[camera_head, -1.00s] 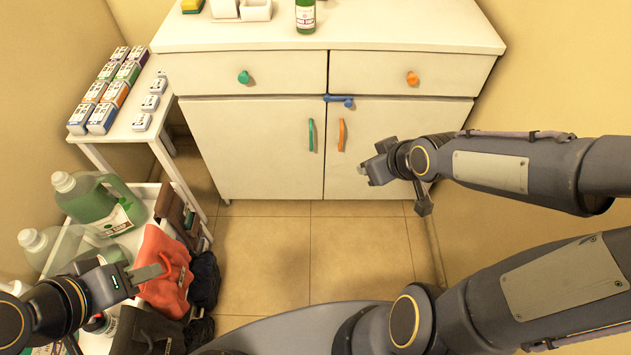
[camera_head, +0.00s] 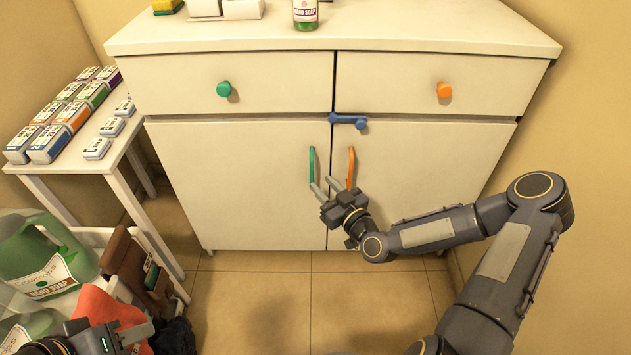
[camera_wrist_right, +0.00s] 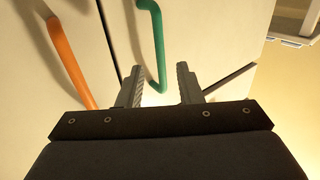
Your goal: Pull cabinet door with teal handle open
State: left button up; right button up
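The white cabinet has a left door (camera_head: 245,185) with a vertical teal handle (camera_head: 312,168) near its inner edge. The right door (camera_head: 430,165) has an orange handle (camera_head: 350,167). A blue latch (camera_head: 348,121) sits above the seam between the doors. My right gripper (camera_head: 327,187) is open at the lower end of the teal handle. In the right wrist view the teal handle (camera_wrist_right: 158,50) ends between the spread fingers (camera_wrist_right: 160,84); contact cannot be told. Both doors look shut. My left gripper (camera_head: 142,333) is at the lower left, partly cut off, away from the cabinet.
Teal (camera_head: 223,89) and orange (camera_head: 444,90) knobs mark the drawers above. A side table (camera_head: 100,165) with several boxes stands at the left. A cart with a green jug (camera_head: 45,258) and a red item (camera_head: 95,308) is at lower left. Floor (camera_head: 300,290) before the cabinet is clear.

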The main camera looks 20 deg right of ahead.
aim_at(313, 175)
jog(key=shift+b+x, duration=0.35)
jog(key=shift+x, duration=1.9)
jog(key=shift+c, duration=0.3)
grip_shut()
